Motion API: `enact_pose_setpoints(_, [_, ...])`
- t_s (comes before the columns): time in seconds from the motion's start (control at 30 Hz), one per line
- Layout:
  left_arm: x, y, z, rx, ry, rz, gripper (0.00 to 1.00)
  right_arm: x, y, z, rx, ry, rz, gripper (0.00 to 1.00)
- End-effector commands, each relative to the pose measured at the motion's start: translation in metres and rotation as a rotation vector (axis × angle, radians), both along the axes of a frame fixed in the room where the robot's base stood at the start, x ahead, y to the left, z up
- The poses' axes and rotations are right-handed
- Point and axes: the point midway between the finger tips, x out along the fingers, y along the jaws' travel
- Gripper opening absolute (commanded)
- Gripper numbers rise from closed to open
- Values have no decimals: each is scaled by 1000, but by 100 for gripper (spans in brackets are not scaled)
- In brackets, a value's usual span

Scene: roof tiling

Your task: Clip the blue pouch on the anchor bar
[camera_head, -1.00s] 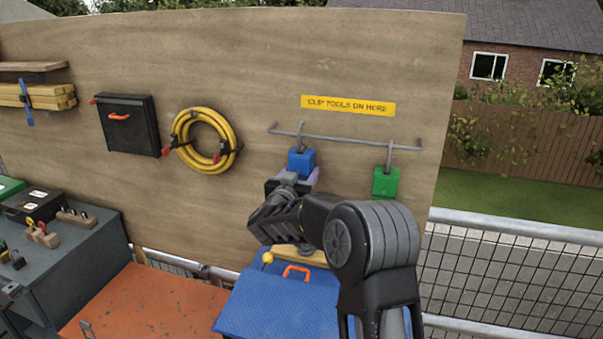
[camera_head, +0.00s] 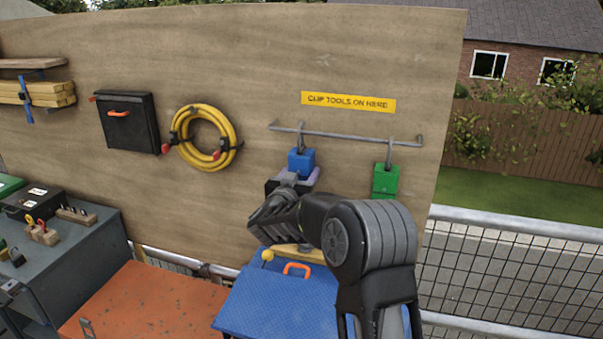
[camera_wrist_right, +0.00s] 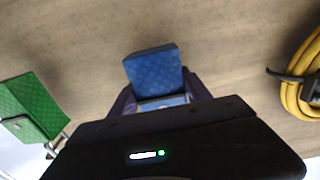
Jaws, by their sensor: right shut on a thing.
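The blue pouch (camera_head: 301,162) is at the anchor bar (camera_head: 345,137), near the bar's left end. A grey clip above the pouch meets the bar; whether it is closed around the bar is too small to tell. My right gripper (camera_head: 290,180) is shut on the pouch from below. In the right wrist view the blue pouch (camera_wrist_right: 153,72) stands between the fingers of the gripper (camera_wrist_right: 160,100). A green pouch (camera_head: 386,180) hangs from the bar's right part and also shows in the wrist view (camera_wrist_right: 34,105). My left gripper is not in view.
A yellow label (camera_head: 348,102) is on the wooden board (camera_head: 240,60) above the bar. A coiled yellow hose (camera_head: 204,138) and a black case (camera_head: 128,123) hang to the left. A blue box (camera_head: 275,310) and an orange surface (camera_head: 150,310) lie below.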

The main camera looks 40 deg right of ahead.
Motion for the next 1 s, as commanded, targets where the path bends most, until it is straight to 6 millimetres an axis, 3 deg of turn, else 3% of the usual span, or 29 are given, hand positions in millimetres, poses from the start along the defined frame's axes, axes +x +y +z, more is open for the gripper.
enact_pose_setpoints(0.77, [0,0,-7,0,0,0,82,-1,1,-8,-2,-4,-1,0])
enact_pose_setpoints(0.8, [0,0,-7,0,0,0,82,-1,1,-8,-2,-4,-1,59])
enact_pose_setpoints(1.0, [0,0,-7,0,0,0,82,-1,1,-8,-2,-3,0,75])
